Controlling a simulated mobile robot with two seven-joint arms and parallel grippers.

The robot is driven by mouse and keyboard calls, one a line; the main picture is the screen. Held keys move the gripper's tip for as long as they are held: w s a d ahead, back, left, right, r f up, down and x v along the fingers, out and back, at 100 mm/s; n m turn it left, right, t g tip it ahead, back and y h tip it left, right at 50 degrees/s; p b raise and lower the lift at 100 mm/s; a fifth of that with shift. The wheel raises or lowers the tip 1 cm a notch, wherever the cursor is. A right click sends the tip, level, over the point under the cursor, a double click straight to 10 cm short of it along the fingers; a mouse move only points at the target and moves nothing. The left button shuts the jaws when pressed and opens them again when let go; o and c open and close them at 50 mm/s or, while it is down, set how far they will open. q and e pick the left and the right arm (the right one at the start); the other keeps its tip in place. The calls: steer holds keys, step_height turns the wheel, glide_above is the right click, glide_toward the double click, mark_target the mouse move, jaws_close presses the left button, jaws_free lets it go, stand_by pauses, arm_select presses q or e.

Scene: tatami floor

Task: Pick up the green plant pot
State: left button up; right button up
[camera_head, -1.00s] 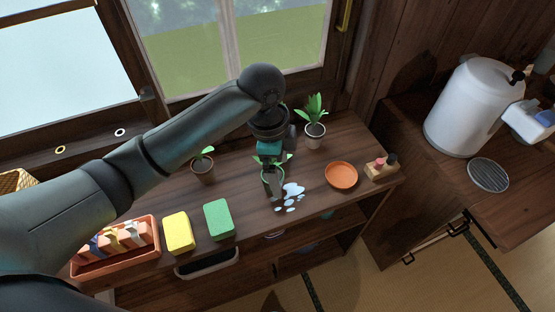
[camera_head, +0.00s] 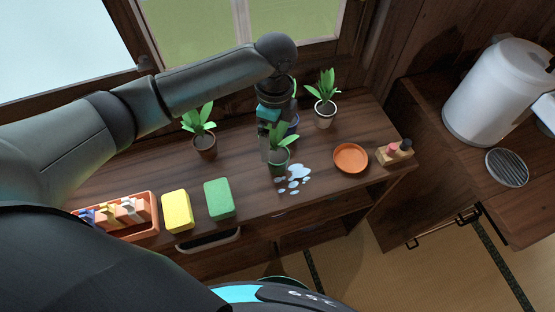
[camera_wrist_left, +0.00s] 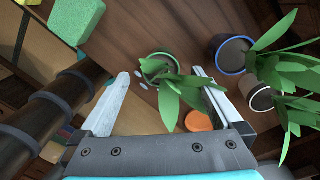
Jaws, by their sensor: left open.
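The green plant pot (camera_head: 279,168) stands upright on the wooden bench, with a leafy plant in it, beside a spill of pale water. In the left wrist view its green rim (camera_wrist_left: 150,67) shows between the two fingers, near their tips, with leaves spreading over the right finger. My left gripper (camera_head: 268,150) points down just behind and left of the pot in the head view. Its fingers are apart with nothing gripped; whether one touches the pot is unclear, as leaves partly hide the fingers. My right gripper is not in view.
A blue pot (camera_wrist_left: 232,56) and a white pot (camera_head: 325,115) stand close behind. A brown pot (camera_head: 205,146) is left. An orange saucer (camera_head: 351,158) lies right; yellow (camera_head: 176,211) and green (camera_head: 219,199) sponges and an orange tray (camera_head: 149,233) lie left.

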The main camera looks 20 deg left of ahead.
mark_target(275, 153)
arm_select(q)
steer(key=f, duration=0.2)
steer(key=f+b, duration=0.1)
steer(key=f, duration=0.2)
steer(key=shift+s+d+f, duration=0.15)
steer(key=shift+s+f, duration=0.05)
steer(key=c, duration=1.5)
steer(key=shift+r, duration=0.1)
steer(key=shift+c, duration=0.2)
steer(key=shift+r, duration=0.1)
